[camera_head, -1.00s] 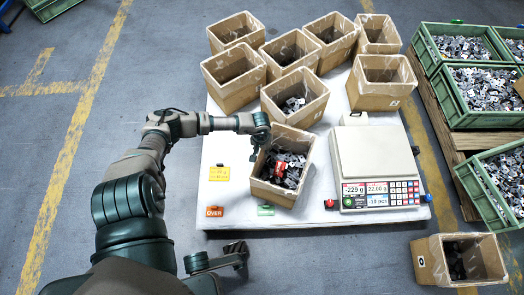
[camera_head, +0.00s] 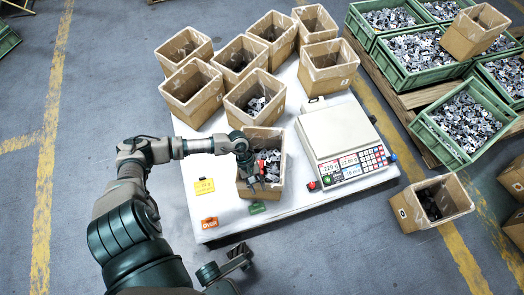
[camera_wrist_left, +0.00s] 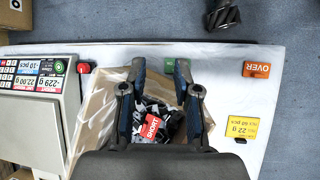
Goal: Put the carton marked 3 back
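An open brown carton (camera_head: 274,192) with grey parts and a red SHORT card (camera_wrist_left: 151,128) stands at the white table's front, left of the scale. My left gripper (camera_head: 255,180) is over its opening. In the left wrist view its two fingers (camera_wrist_left: 160,80) are spread apart over the parts, with nothing seen between the tips. I cannot read a 3 on any carton. My right gripper (camera_head: 236,262) is low in front of the table, its fingers unclear.
The scale (camera_head: 336,137) stands right of the front carton. A yellow card (camera_head: 204,187), an orange OVER sign (camera_head: 209,222) and a green sign (camera_head: 257,207) are near the front-left edge. A carton marked 0 (camera_head: 407,212) is on the floor. Green bins (camera_head: 428,124) stand right.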

